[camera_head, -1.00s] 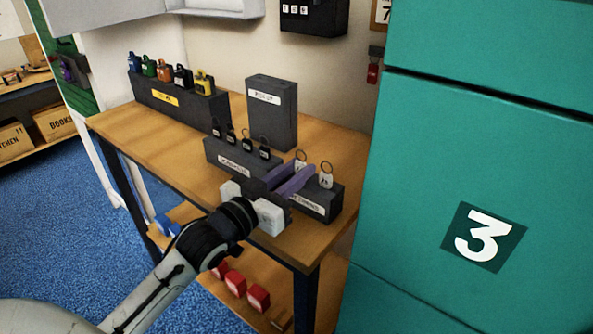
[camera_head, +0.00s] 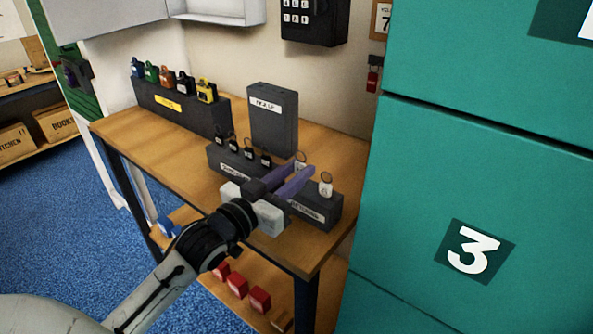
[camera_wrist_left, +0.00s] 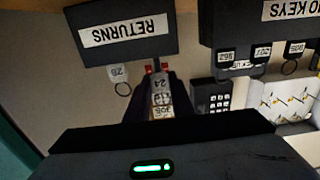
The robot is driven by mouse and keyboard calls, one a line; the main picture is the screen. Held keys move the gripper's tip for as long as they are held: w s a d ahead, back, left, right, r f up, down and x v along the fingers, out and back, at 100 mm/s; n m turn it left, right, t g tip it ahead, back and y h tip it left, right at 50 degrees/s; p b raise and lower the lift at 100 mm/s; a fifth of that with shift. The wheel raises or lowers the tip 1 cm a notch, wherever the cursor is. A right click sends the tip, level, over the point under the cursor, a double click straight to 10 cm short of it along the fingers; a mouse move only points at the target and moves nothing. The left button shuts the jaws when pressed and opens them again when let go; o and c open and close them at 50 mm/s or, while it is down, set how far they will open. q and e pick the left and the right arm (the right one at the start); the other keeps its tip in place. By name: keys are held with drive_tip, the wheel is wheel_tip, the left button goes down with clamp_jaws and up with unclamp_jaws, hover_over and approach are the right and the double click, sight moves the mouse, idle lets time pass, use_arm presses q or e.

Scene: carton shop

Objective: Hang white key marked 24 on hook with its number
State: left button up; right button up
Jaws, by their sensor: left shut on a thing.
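The white key marked 24 (camera_wrist_left: 160,84) is between the fingers of my left gripper in the left wrist view, its number facing the camera. In the head view my left gripper (camera_head: 308,174) reaches over the dark RETURNS block (camera_head: 318,205), shut on the key. The key (camera_head: 300,158) is partly hidden behind the fingers. Another white tag (camera_head: 326,188) with a ring stands at the right end of that block; it also shows in the left wrist view (camera_wrist_left: 119,74). No hook marked 24 can be made out. My right gripper is not in view.
A dark block with several black tags (camera_head: 232,160) stands beside the RETURNS block. A teal cabinet (camera_head: 470,180) closes off the right.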

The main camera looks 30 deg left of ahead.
use_arm(q)
drive_tip(key=shift+r, duration=0.3)
drive_tip(key=shift+s, duration=0.15)
drive_tip(key=shift+s+a+p, duration=0.1)
drive_tip(key=shift+s+p, duration=0.5)
drive_tip(key=shift+s, duration=0.65)
drive_tip(key=shift+s+a+p, duration=0.2)
drive_tip(key=shift+s+p, duration=0.15)
drive_tip(key=shift+s, duration=2.55)
